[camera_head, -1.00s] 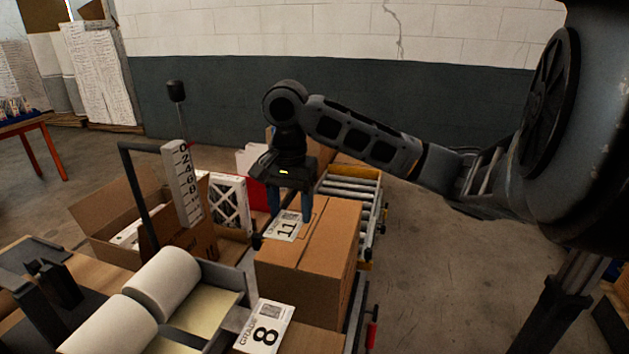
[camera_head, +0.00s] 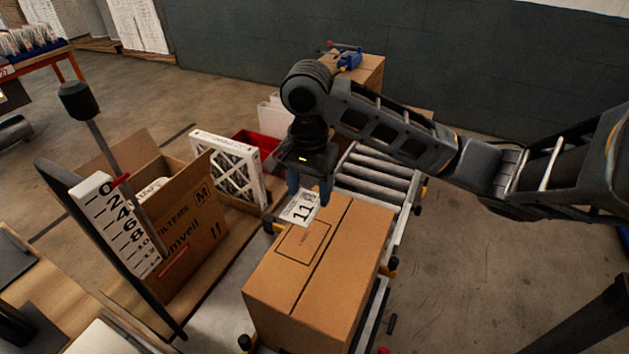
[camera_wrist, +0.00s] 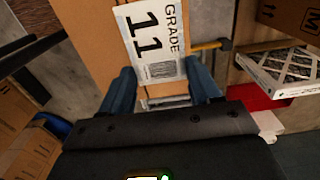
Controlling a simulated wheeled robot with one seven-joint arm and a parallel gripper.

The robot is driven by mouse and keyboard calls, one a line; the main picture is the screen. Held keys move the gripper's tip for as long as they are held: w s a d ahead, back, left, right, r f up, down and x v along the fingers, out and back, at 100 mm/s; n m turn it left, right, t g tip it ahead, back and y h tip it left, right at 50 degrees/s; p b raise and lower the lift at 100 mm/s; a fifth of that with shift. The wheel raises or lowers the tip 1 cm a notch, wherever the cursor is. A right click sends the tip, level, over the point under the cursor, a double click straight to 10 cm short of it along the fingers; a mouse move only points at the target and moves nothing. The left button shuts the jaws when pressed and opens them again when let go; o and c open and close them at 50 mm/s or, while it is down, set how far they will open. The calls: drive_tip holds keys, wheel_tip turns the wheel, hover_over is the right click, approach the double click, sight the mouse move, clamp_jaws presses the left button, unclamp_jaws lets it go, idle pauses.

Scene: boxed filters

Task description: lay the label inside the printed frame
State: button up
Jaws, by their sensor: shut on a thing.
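The white label (camera_head: 299,207), printed with an 11, is held by my gripper (camera_head: 309,192) at the far edge of the closed cardboard box (camera_head: 345,250). The printed frame (camera_head: 304,242) is a thin dark rectangle on the box top, nearer the camera than the label. The label lies outside most of the frame; whether it touches the box top cannot be told. In the wrist view, the label (camera_wrist: 152,40) reads "GRADE 11", and its lower end lies between my blue fingertips (camera_wrist: 165,90). The box top (camera_wrist: 92,30) shows behind it.
A roller conveyor (camera_head: 380,175) runs behind the box. An open carton (camera_head: 200,235), a pleated filter (camera_head: 228,168) and a red bin (camera_head: 262,147) stand to the left. A numbered height gauge (camera_head: 118,225) rises at the front left. Open floor lies to the right.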

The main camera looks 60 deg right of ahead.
sight(309, 198)
idle(0.3)
drive_tip(key=shift+f+b, duration=2.9)
drive_tip(key=shift+f, duration=1.3)
drive_tip(key=o, duration=0.9)
wheel_tip(309, 198, up, 5)
drive_tip(key=p, duration=0.5)
drive_tip(key=shift+f, duration=0.1)
drive_tip(key=shift+r+p, duration=0.4)
drive_tip(key=shift+r, duration=1.75)
drive_tip(key=shift+s, duration=0.1)
